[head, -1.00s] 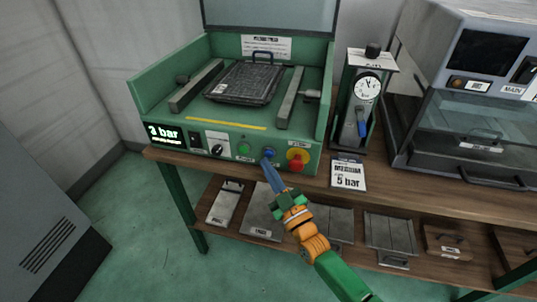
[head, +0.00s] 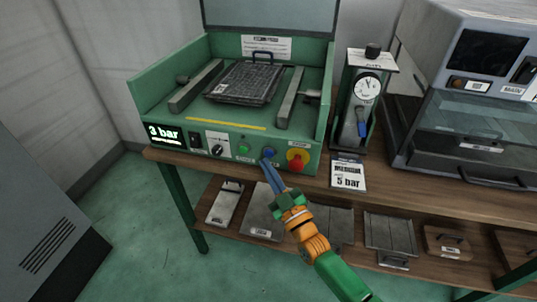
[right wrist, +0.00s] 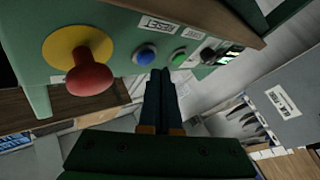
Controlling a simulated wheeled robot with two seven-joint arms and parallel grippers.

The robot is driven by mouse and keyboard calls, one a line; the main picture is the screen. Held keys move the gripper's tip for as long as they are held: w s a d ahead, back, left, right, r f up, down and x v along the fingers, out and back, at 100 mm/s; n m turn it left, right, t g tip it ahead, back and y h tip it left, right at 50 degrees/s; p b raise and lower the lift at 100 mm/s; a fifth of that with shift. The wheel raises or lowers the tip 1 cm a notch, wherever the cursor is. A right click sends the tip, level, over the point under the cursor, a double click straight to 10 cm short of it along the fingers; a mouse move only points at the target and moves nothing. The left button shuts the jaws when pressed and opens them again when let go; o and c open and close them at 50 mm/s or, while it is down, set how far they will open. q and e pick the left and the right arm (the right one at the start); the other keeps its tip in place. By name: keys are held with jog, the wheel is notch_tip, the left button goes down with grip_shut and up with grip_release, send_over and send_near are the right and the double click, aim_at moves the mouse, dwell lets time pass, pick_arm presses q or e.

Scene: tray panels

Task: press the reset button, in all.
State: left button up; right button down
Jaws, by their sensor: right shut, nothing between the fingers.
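The blue button (head: 269,153), which I take to be the reset button, sits on the front panel of the green machine (head: 225,135), between a green button (head: 244,148) and a red mushroom button on a yellow disc (head: 296,162). My right gripper (head: 266,164) is shut and empty, its blue fingertips just below the blue button. In the right wrist view, the blue button (right wrist: 146,54) stands just beyond the fingertips (right wrist: 161,72); I cannot tell whether they touch. My left gripper is not in view.
A lit display (head: 164,134) reads 3 bar. A gauge stand (head: 352,110) and a card (head: 348,173) reading 5 bar stand to the right on the wooden bench. A glass-fronted machine (head: 465,130) is further right. Trays and plates lie on the lower shelf (head: 300,238).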

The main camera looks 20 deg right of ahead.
jog(key=shift+w+d, duration=0.1)
dwell(0.5)
jog(key=shift+w+d, duration=0.15)
jog(key=shift+w, duration=0.1)
jog(key=shift+w+d+b, duration=0.3)
jog(key=shift+w+b, duration=0.15)
jog(key=shift+b, duration=0.05)
dwell(0.7)
jog(key=shift+s+a+p, duration=0.5)
jog(key=shift+s+p, duration=0.1)
jog(key=shift+s, duration=0.2)
jog(key=s+a+p, duration=0.1)
jog(key=s, duration=0.1)
jog(key=s+a+p, duration=0.1)
jog(key=s, duration=0.1)
jog(key=shift+a+p, duration=0.3)
jog(key=shift+a, duration=0.1)
